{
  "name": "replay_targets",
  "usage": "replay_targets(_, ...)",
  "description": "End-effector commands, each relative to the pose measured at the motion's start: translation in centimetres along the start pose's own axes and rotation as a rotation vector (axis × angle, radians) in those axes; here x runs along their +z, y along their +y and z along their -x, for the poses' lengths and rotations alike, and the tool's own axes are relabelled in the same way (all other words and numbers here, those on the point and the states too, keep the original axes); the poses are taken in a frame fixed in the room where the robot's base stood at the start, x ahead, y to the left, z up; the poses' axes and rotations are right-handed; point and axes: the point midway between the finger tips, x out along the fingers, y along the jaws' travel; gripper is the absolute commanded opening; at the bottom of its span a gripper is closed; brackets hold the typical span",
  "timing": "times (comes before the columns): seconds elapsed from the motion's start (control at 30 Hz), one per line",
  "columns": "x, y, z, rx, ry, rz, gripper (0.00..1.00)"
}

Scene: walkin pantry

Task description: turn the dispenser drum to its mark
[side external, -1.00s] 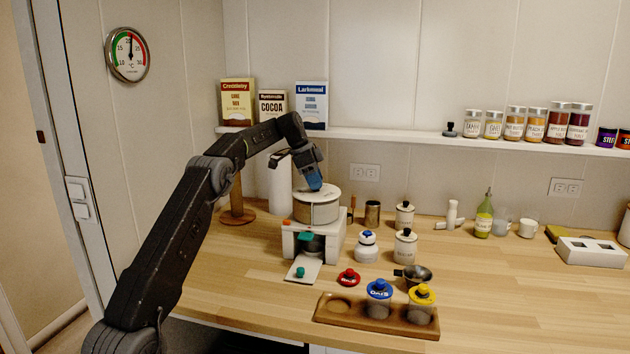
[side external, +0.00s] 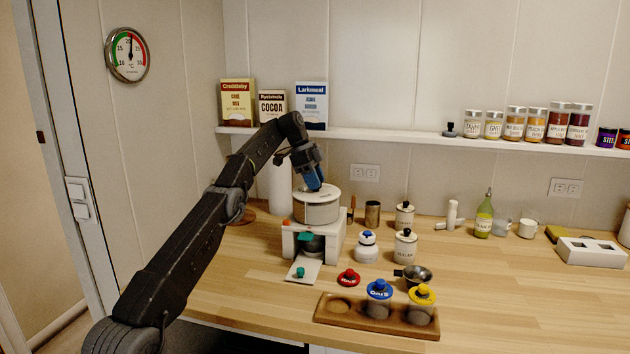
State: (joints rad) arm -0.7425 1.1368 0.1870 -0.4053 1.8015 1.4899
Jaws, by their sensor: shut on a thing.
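The dispenser drum (side external: 317,211) is a round, pale cylinder on top of a white dispenser stand (side external: 300,240). The stand has an orange piece (side external: 286,222) at its upper left edge and a green part (side external: 305,237) on its front. My gripper (side external: 315,186) points down at the top of the drum, with its blue fingers at the drum's top. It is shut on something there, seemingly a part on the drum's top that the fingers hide. I cannot make out the drum's mark at this size.
A wooden tray (side external: 341,317) holds blue-lidded and yellow-lidded jars in front. A red lid (side external: 348,278), a blue-topped white jar (side external: 367,246) and a metal scoop (side external: 414,275) stand close on the right. A paper roll (side external: 280,190) stands behind. The right counter front is clear.

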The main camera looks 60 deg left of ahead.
Motion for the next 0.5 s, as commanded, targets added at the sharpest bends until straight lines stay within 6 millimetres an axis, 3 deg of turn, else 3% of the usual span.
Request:
replay_targets(0.27, -0.15, 0.03, 0.14, -0.002, 0.001, -0.004, 0.00)
replay_targets(0.3, -0.15, 0.04, 0.14, -0.002, 0.001, -0.004, 0.35)
replay_targets(0.5, -0.08, 0.05, 0.06, 0.001, 0.000, -0.002, 0.54)
